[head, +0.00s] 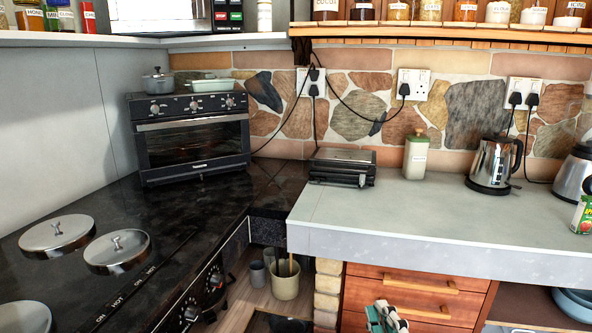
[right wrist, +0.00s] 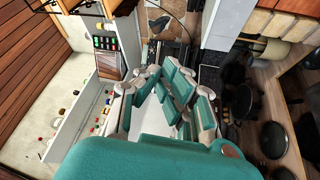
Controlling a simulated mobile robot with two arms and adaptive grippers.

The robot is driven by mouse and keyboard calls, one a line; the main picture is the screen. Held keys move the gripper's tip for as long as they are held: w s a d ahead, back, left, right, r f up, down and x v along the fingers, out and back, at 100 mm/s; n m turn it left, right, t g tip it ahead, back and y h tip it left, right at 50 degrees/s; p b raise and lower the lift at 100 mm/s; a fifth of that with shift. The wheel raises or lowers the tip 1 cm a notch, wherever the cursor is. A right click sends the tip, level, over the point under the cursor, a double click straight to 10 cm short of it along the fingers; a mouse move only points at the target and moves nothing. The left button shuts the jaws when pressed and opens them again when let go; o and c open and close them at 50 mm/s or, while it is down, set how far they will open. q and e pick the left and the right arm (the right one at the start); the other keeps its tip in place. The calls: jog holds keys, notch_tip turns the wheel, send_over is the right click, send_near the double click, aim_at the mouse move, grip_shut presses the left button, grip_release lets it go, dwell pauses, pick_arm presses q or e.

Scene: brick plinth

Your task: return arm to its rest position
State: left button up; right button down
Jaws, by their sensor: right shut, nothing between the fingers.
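My right gripper (head: 384,316) shows at the bottom edge of the head view, in front of the wooden drawers. Only its teal and white fingers are in that frame. In the right wrist view its fingers (right wrist: 176,82) are together and hold nothing. My left gripper and arm are in neither view.
A grey worktop (head: 450,215) carries a dark sandwich press (head: 342,166), a lidded jar (head: 415,156) and a steel kettle (head: 494,163). Wooden drawers (head: 415,290) stand below. On the left are a black stove (head: 180,225) and a small oven (head: 192,138).

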jog(key=s+d+f+m+g+h, duration=0.3)
jog(key=f+m+g, duration=0.15)
jog(key=f, duration=0.45)
jog(key=s+d+f+m+g+h, duration=0.2)
jog(key=s+d+f+m+g, duration=0.15)
jog(key=f+m, duration=0.4)
jog(key=s+f+m+g+y, duration=0.1)
jog(key=s+f+m+g, duration=0.3)
jog(key=s+f+g, duration=0.65)
jog(key=s+f+p, duration=0.2)
jog(key=s+f, duration=0.1)
jog(key=f, duration=1)
jog(key=s+f+p, duration=0.1)
jog(key=s+f, duration=0.2)
jog(key=f, duration=0.9)
jog(key=s+d+f+p, duration=0.3)
jog(key=s+f, duration=1)
jog(key=s, duration=0.3)
